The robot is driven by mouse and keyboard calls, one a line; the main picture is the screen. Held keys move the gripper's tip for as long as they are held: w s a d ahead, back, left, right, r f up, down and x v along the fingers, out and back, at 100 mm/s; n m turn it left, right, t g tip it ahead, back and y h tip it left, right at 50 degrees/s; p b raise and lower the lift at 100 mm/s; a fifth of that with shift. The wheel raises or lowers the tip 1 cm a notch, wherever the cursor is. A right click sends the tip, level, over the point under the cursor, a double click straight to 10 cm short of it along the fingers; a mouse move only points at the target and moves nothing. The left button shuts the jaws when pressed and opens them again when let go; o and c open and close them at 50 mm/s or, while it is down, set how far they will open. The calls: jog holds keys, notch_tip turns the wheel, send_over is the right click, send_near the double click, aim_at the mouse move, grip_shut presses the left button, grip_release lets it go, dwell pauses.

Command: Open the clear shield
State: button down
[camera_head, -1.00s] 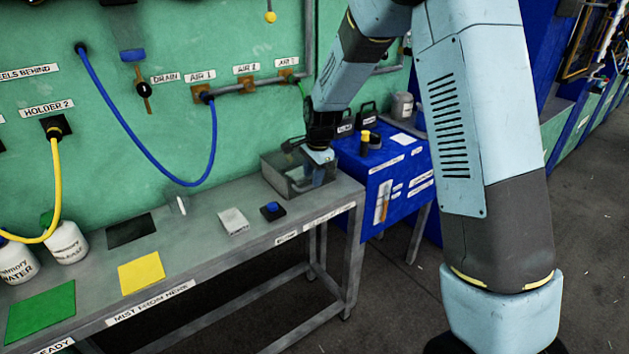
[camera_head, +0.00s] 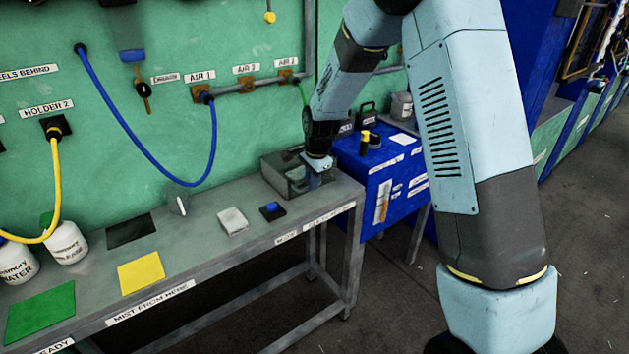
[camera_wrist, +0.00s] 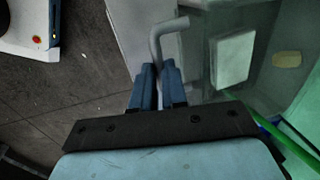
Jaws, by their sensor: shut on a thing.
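The clear shield (camera_head: 280,174) is part of the see-through grey box at the right end of the bench. In the wrist view, a see-through greenish panel (camera_wrist: 262,85) fills the upper right, with a pale block showing through it. A grey bent handle (camera_wrist: 156,40) rises between my fingertips. My gripper (camera_wrist: 158,68) is shut on this handle, with one blue finger on each side. In the head view, my gripper (camera_head: 319,163) is over the right part of the box. Its fingertips and the handle are hard to make out there.
The grey bench (camera_head: 204,210) carries a blue button (camera_head: 272,208), a pale block (camera_head: 232,220) and a yellow mat (camera_head: 141,272). A blue cabinet (camera_head: 400,165) stands close right of the box. A blue hose (camera_head: 140,160) hangs on the green wall. Open floor lies in front.

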jog(key=shift+w+a+r, duration=0.1)
dwell(0.3)
jog(key=shift+d, duration=0.2)
jog(key=shift+a+r, duration=0.15)
